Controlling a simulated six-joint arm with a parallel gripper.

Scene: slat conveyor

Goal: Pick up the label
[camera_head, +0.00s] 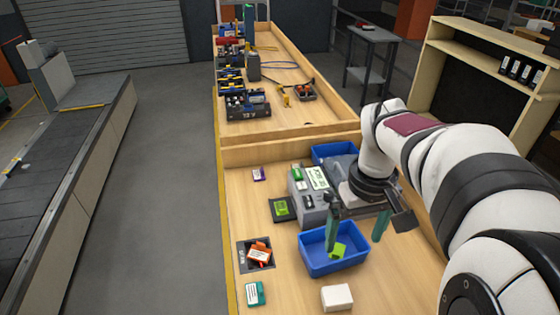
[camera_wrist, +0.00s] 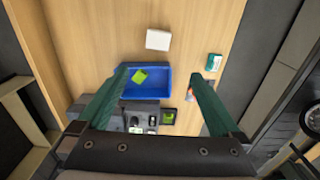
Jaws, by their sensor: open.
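Several small, label-like pieces lie on the table, and I cannot tell for sure which is the label. A bright green piece (camera_head: 338,250) lies in the front blue bin (camera_head: 310,268); it also shows in the wrist view (camera_wrist: 140,76). A grey device (camera_head: 314,212) with a green-and-white face stands behind that bin. My gripper (camera_head: 354,245) points down above the bin.
A white box (camera_head: 337,297) and a teal pack (camera_head: 255,293) lie at the front. An orange-and-white pack (camera_head: 259,254) lies on a dark pad. A green item sits on a black tray (camera_head: 272,211). A purple pack (camera_head: 259,174) lies farther back.

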